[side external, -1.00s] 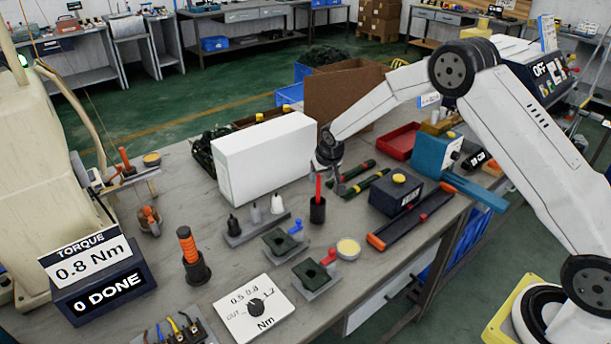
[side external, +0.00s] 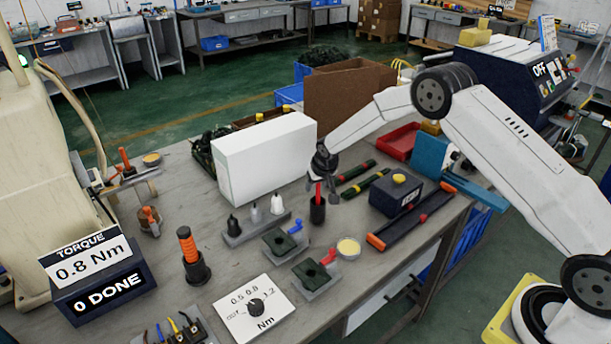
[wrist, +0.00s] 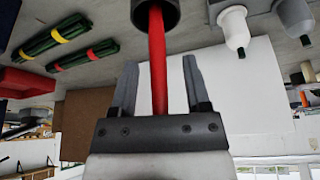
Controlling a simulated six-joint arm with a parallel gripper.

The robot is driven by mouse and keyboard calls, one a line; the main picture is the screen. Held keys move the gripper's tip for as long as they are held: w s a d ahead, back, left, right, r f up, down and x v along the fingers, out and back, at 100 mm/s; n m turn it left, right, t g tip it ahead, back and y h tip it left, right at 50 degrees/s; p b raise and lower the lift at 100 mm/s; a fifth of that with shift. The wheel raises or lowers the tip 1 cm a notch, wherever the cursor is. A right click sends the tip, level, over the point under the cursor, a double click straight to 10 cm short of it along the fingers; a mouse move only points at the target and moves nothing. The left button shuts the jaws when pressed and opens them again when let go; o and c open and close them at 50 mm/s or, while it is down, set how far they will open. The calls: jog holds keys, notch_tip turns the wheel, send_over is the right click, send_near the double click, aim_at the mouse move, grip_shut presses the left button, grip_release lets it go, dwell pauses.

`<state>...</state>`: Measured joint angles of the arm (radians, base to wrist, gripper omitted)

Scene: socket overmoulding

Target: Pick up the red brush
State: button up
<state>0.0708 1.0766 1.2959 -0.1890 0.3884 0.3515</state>
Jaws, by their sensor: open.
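The red brush (side external: 318,190) stands upright in a small dark cup (side external: 317,211) on the grey bench. In the wrist view the red handle (wrist: 157,60) runs between the two fingers, with the dark cup (wrist: 155,12) at the top of the picture. My gripper (side external: 322,188) is open at the top of the brush, with one finger on each side of the handle. In the wrist view my gripper (wrist: 160,85) shows gaps between the handle and both fingers. The brush's lower end is hidden inside the cup.
A white box (side external: 264,160) stands behind and left of the cup. A round yellow-topped dish (side external: 348,248) is in front.

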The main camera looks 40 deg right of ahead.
grip_shut()
dwell(0.4)
jog(key=shift+r, duration=5)
